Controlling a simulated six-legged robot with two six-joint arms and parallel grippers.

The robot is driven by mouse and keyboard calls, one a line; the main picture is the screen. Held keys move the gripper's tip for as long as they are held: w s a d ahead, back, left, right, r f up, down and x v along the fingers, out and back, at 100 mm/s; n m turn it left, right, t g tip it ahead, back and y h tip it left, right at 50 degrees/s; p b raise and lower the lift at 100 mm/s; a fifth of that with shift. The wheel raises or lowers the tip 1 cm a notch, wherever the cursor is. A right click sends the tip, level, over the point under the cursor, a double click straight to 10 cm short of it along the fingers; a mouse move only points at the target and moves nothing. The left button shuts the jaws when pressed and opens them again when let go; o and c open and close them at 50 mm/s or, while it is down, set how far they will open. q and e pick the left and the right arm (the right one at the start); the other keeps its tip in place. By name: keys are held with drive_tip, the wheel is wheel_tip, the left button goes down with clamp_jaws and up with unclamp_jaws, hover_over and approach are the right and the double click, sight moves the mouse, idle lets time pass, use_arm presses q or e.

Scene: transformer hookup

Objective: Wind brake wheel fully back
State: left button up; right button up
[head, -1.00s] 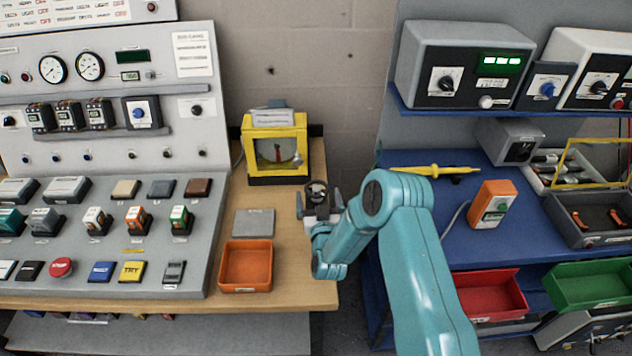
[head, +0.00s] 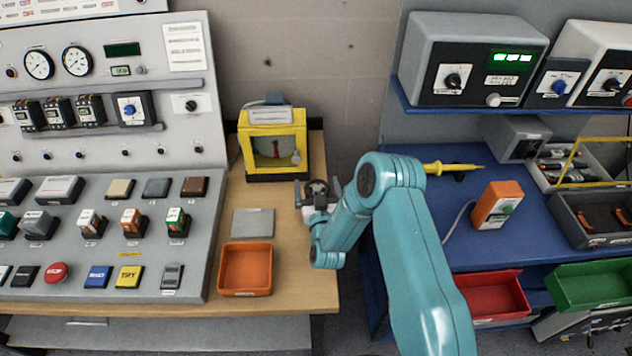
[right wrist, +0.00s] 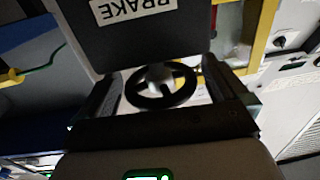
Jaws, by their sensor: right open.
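The brake wheel (right wrist: 160,78) is a dark spoked wheel with a pale hub, close in the right wrist view beside a dark panel with an upside-down BRAKE label (right wrist: 133,8). In the head view the wheel (head: 318,187) shows small at the right edge of the wooden bench. My right gripper (head: 317,192) is open with one finger on each side of the wheel. In the right wrist view its fingers (right wrist: 161,72) flank the rim; I cannot tell whether they touch it. My left gripper is not in view.
A yellow-framed box (head: 247,150) stands behind the wheel on the bench. An orange tray (head: 245,292) and a grey plate (head: 253,223) lie to its left. A sloped control console (head: 200,250) fills the left. A blue bench (head: 420,160) stands right, across a gap.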

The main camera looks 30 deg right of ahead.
drive_tip(key=shift+w, duration=0.1)
idle(0.3)
drive_tip(key=c, duration=1)
drive_tip(key=shift+d+f+y+b, duration=0.1)
drive_tip(key=shift+y+b, duration=0.2)
drive_tip(key=shift+b, duration=0.15)
drive_tip(key=shift+c, duration=0.2)
drive_tip(key=n+t+y+b, duration=0.1)
drive_tip(key=n+y+b, duration=0.3)
drive_tip(key=y+b, duration=0.2)
drive_tip(key=n+y+b, duration=0.4)
drive_tip(key=y+b, duration=0.1)
drive_tip(key=b, duration=0.1)
drive_tip(key=shift+f+t+y+b, duration=0.1)
drive_tip(key=shift+t+y+b, duration=0.25)
drive_tip(key=shift+t+y, duration=0.05)
drive_tip(key=n+y, duration=0.1)
drive_tip(key=y, duration=0.1)
drive_tip(key=n+g+y+b, duration=0.1)
drive_tip(key=n+y, duration=0.1)
drive_tip(key=shift+r+g, duration=0.2)
drive_tip(key=shift+g, duration=0.1)
drive_tip(key=n+g+y+b, duration=0.1)
drive_tip(key=n+g+y, duration=0.3)
drive_tip(key=y, duration=0.1)
drive_tip(key=shift+a+n+g+y+b, duration=0.2)
drive_tip(key=shift+n+g+y+b, duration=0.45)
drive_tip(key=shift+n+g+y, duration=0.85)
